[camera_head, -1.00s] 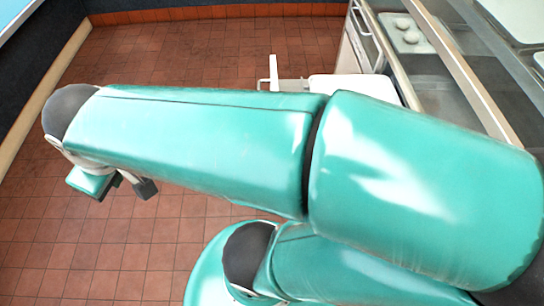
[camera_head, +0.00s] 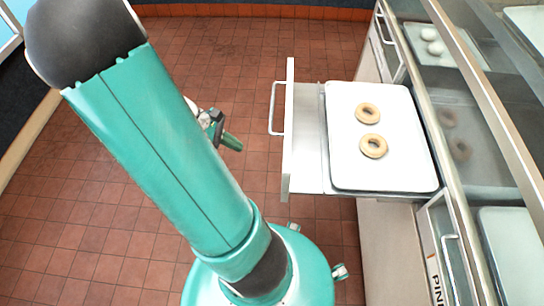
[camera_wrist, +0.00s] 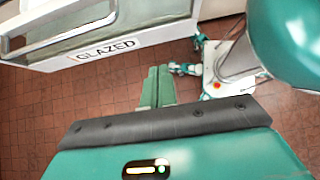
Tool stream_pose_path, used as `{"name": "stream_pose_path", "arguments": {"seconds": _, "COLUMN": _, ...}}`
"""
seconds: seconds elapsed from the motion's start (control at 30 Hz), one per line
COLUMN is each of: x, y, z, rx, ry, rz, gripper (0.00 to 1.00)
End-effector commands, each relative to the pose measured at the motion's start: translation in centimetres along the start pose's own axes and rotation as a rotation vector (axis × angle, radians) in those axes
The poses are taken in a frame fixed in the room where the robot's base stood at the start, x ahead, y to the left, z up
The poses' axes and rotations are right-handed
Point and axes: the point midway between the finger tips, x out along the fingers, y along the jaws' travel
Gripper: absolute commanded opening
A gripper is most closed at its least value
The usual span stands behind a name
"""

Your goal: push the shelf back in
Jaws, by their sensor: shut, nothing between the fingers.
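The shelf is pulled out into the aisle from the counter on the right. Its pale front panel (camera_head: 288,130) with a bar handle (camera_head: 274,108) faces left, and a white tray (camera_head: 345,172) with two ring doughnuts (camera_head: 370,130) lies on it. In the wrist view a white front (camera_wrist: 150,35) with a bar handle and a GLAZED label (camera_wrist: 103,50) shows at the top. My gripper (camera_head: 233,143) is left of the shelf front, apart from the handle. Its green fingers (camera_wrist: 158,75) are together and empty in the wrist view.
The counter on the right has a glass cover (camera_head: 475,70) and other closed drawers, one with a handle (camera_head: 455,270) below the shelf in the picture. A tray of white buns (camera_head: 430,40) is behind. The tiled floor (camera_head: 190,60) left of the shelf is clear.

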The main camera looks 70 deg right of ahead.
Motion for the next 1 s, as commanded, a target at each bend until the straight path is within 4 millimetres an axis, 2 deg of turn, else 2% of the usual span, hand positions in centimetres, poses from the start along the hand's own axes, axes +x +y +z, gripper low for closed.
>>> {"name": "stream_pose_path", "arguments": {"seconds": 0.27, "x": 2.8, "y": 0.2, "z": 0.3, "rx": -0.007, "ry": -0.019, "rz": -0.007, "gripper": 0.00}}
{"name": "stream_pose_path", "arguments": {"seconds": 0.67, "x": 10.6, "y": 0.1, "z": 0.3, "rx": -0.009, "ry": -0.019, "rz": -0.006, "gripper": 0.00}}
{"name": "stream_pose_path", "arguments": {"seconds": 0.8, "x": 12.0, "y": 0.1, "z": 1.9, "rx": -0.006, "ry": -0.014, "rz": -0.004, "gripper": 0.00}}
{"name": "stream_pose_path", "arguments": {"seconds": 1.0, "x": 13.0, "y": 0.1, "z": 3.0, "rx": -0.008, "ry": -0.014, "rz": -0.002, "gripper": 0.00}}
